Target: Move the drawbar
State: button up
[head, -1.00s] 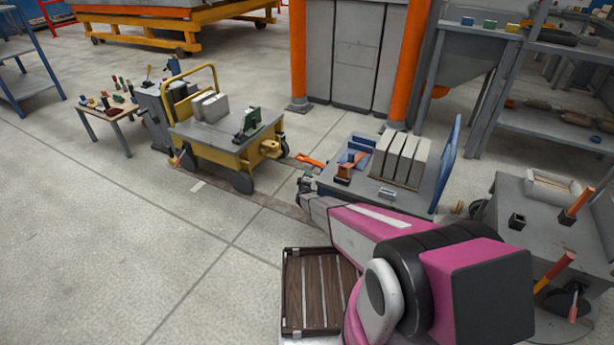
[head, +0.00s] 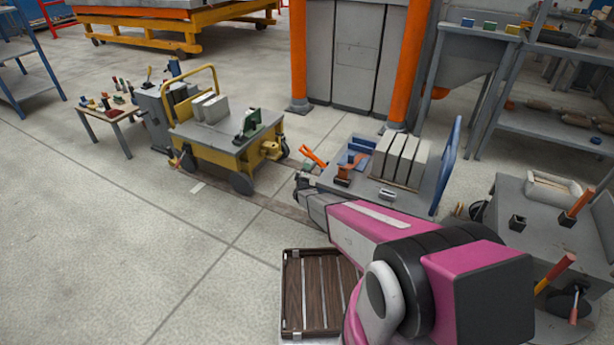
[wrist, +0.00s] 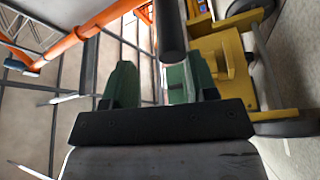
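The drawbar (head: 313,157) shows in the head view as a small orange bar, tilted, just right of the yellow cart (head: 228,155). My gripper is low beside the drawbar in the head view, mostly hidden by my arm. In the wrist view my gripper (wrist: 152,82) has two green fingers standing apart with a gap between them. A dark round bar (wrist: 172,30) comes down from the top edge and overlaps the right finger. I cannot tell if it belongs to the drawbar or touches the finger. The yellow cart's frame and a wheel also fill the wrist view's right side (wrist: 275,115).
A bench (head: 430,195) with grey blocks and a blue bin stands right of my gripper. A slatted dark crate (head: 292,290) sits at the front. Orange posts (head: 407,70) stand behind. Open floor (head: 110,240) lies to the left.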

jog(key=s+a+r, duration=0.6)
jog(key=a, duration=0.2)
jog(key=shift+s, duration=0.3)
